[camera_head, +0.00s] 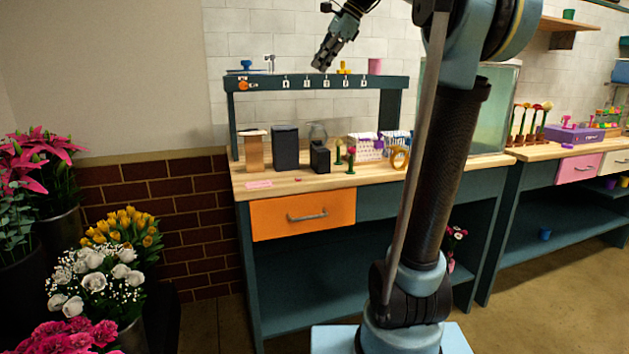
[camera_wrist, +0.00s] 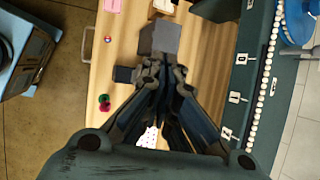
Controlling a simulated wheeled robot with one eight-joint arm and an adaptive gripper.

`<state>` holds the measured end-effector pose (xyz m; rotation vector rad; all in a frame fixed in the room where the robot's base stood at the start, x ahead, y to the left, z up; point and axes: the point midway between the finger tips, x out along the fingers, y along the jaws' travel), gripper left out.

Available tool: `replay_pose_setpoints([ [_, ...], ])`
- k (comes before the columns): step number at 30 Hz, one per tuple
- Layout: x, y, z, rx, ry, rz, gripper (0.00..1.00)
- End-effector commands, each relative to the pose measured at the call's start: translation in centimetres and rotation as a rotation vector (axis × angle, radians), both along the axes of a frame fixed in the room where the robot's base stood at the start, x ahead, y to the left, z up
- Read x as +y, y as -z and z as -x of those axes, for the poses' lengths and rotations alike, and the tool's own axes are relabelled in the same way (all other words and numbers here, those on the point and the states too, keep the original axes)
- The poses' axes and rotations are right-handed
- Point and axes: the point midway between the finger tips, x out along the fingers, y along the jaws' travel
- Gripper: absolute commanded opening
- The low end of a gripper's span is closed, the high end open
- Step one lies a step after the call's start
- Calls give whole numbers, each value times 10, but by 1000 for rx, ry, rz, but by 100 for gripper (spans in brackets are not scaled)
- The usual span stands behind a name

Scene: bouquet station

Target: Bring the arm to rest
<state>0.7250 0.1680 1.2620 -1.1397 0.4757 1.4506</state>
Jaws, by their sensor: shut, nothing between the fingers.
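My gripper (camera_head: 323,60) is in the upper middle of the head view, raised above the back shelf of the workbench and angled down to the left. In the wrist view my gripper (camera_wrist: 163,72) points down over the wooden bench top (camera_wrist: 98,85), with its fingers together and nothing between them. It is apart from everything on the bench. The fingers hide part of the bench top in the wrist view.
Below are dark boxes (camera_head: 285,147), a wooden block (camera_head: 253,152), a white basket (camera_head: 366,147) and a tape roll (camera_head: 400,158). The raised shelf (camera_head: 310,84) bears a pink cup (camera_head: 375,66). Flower buckets stand at left, including yellow tulips (camera_head: 124,228). Floor between is clear.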

Motion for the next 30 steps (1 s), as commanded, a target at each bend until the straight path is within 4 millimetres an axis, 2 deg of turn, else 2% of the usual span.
replay_pose_setpoints([
  [1,-8,19,12,-28,-38,30,0],
  [8,-42,104,63,-151,-245,175,0],
  [14,-72,185,111,-237,-431,300,0],
  [30,-147,424,251,-365,-977,611,0],
])
